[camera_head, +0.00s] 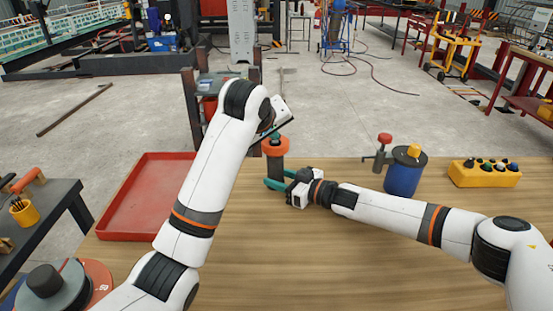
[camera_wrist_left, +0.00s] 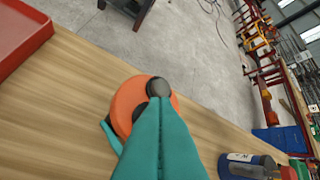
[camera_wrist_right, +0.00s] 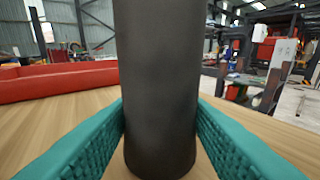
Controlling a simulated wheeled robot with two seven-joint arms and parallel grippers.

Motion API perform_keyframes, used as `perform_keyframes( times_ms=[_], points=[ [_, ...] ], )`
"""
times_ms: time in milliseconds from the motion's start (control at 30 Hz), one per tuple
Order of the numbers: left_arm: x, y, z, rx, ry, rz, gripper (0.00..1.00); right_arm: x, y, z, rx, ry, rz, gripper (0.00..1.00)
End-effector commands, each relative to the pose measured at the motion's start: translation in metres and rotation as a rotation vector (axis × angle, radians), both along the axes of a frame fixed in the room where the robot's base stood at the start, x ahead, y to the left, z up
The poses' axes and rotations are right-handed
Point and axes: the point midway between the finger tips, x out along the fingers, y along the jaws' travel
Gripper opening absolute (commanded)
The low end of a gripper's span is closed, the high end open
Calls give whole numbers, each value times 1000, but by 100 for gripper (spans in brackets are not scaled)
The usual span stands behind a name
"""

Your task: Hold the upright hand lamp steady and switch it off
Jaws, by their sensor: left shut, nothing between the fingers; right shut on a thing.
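The hand lamp stands upright on the wooden table, with a dark cylindrical body (camera_head: 275,168) and a wider orange head (camera_head: 267,147). My right gripper (camera_head: 273,184) is shut on the lower body, and the right wrist view shows the dark cylinder (camera_wrist_right: 158,90) between its teal fingers. My left gripper (camera_head: 276,136) is above the lamp head with its fingers together and empty. In the left wrist view the fingertips (camera_wrist_left: 160,100) lie over the orange head (camera_wrist_left: 128,100), next to a dark round knob (camera_wrist_left: 158,87). I cannot tell whether they touch it.
A red tray (camera_head: 118,238) lies left of the lamp. To the right stand a blue container (camera_head: 402,181), a red-knobbed tool (camera_head: 384,140) and a yellow button box (camera_head: 485,177). The wooden table (camera_head: 340,265) has clear room in front.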

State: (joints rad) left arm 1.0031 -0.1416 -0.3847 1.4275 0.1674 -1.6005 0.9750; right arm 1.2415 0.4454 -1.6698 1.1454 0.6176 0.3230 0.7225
Motion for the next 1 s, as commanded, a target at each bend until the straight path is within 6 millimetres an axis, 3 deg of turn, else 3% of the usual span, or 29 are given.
perform_keyframes(
  times_ms=[600, 1000],
  points=[
    [0, 0, 10, 1, 3, 0, 0, 0, 0, 0, 0, 0, 0, 30],
    [0, -1, 49, 0, 1, -1, 0, 0, 0, 0, 0, 0, 0, 30]
  ],
)
